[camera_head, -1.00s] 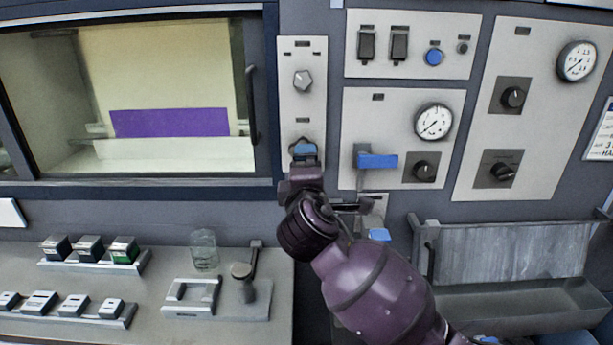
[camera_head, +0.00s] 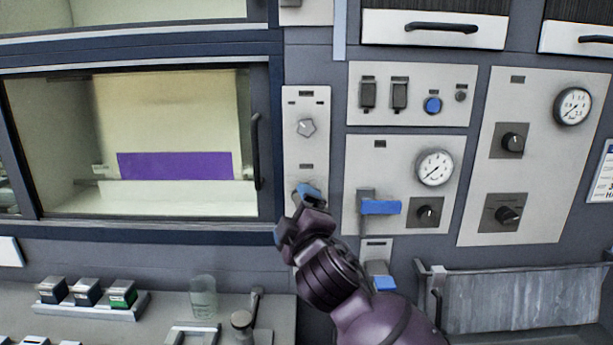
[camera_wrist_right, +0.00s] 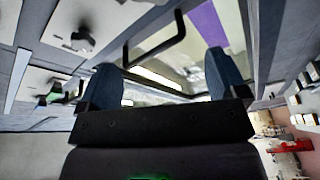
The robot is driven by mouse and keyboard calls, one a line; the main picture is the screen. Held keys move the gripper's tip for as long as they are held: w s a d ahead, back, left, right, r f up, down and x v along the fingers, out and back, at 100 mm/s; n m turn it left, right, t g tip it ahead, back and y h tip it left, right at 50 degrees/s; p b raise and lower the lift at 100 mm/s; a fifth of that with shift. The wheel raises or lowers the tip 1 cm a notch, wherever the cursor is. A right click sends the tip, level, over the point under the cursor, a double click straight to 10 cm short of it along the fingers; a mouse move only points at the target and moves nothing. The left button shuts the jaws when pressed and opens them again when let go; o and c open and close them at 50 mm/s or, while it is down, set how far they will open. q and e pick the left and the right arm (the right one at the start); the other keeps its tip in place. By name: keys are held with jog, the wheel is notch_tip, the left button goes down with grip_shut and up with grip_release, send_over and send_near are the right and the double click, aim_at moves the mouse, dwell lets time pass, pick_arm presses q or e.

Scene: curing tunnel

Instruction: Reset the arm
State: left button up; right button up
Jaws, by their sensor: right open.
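My right gripper (camera_head: 294,213) is in front of the lower part of the narrow pale panel (camera_head: 292,104), to the right of the window. Its blue-tipped fingers are apart, and its arm comes in from below right. In the right wrist view the open fingers (camera_wrist_right: 163,80) have nothing between them. A grey knob (camera_head: 306,127) on the narrow panel is above the gripper and apart from it. The gripper hides the panel's lower part. My left gripper is not in view.
A blue lever (camera_head: 380,207) and a gauge (camera_head: 435,168) are on the panel to the right. The window's black handle (camera_head: 256,152) is close on the left. Below are a bench with a glass (camera_head: 203,298) and a grey trough (camera_head: 515,300).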

jog(key=s+d+f+m+g+h, duration=0.1)
jog(key=s+d+f+m, duration=0.4)
jog(key=d+f, duration=0.5)
jog(key=s+d+f+m+g+h, duration=0.1)
jog(key=s+d+f+m, duration=0.2)
jog(key=d+f+m, duration=0.65)
jog(key=s+d+f+g+h, duration=0.2)
jog(key=s+d+f, duration=0.3)
jog(key=s+f, duration=0.6)
jog(key=s+d+f+g+h, duration=0.2)
jog(key=s+d+f, duration=0.3)
jog(key=s+f, duration=0.5)
jog(key=shift+s+f+m, duration=0.35)
jog(key=shift+s+f, duration=0.05)
jog(key=shift+f, duration=0.05)
